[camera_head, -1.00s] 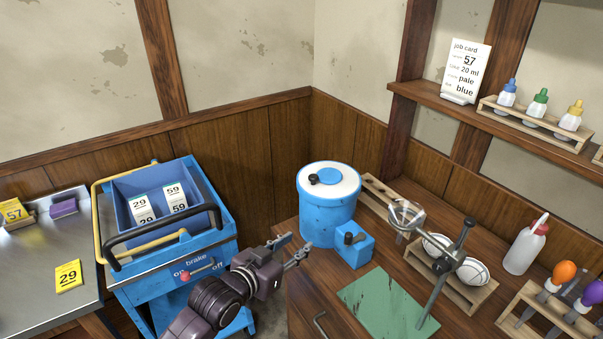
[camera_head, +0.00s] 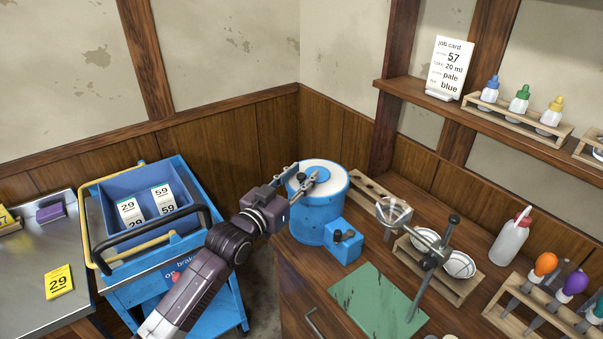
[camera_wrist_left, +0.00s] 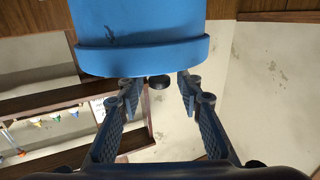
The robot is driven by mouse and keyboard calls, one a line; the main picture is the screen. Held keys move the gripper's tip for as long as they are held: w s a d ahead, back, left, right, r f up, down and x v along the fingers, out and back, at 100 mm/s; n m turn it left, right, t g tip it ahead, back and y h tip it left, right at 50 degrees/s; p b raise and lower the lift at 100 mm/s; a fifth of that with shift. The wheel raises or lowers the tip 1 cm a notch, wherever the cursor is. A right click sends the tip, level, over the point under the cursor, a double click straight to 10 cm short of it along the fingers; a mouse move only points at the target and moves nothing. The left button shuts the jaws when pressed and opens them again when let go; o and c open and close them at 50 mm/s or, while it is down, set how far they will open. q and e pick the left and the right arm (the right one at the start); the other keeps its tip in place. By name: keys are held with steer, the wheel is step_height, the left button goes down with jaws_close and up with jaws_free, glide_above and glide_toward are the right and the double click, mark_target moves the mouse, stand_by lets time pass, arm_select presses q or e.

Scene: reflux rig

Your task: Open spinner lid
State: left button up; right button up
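The spinner is a blue drum (camera_head: 318,222) on the wooden bench, with a white round lid (camera_head: 332,184) that looks closed. In the left wrist view the two fingers are apart, and the dark knob (camera_wrist_left: 159,82) shows between the tips with gaps on both sides. The blue drum (camera_wrist_left: 140,30) fills the top of that view. My right gripper is in neither view.
A small blue box with a dark knob (camera_head: 343,243) adjoins the drum's front right. A stand with a clear funnel (camera_head: 394,212), a rack of white bowls (camera_head: 440,264) and a green mat (camera_head: 378,305) lie right of it. A blue cart (camera_head: 150,230) stands left.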

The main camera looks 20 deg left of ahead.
arm_select(q)
steer(key=shift+w+d, duration=0.1)
steer(key=shift+c, duration=0.5)
jaws_close()
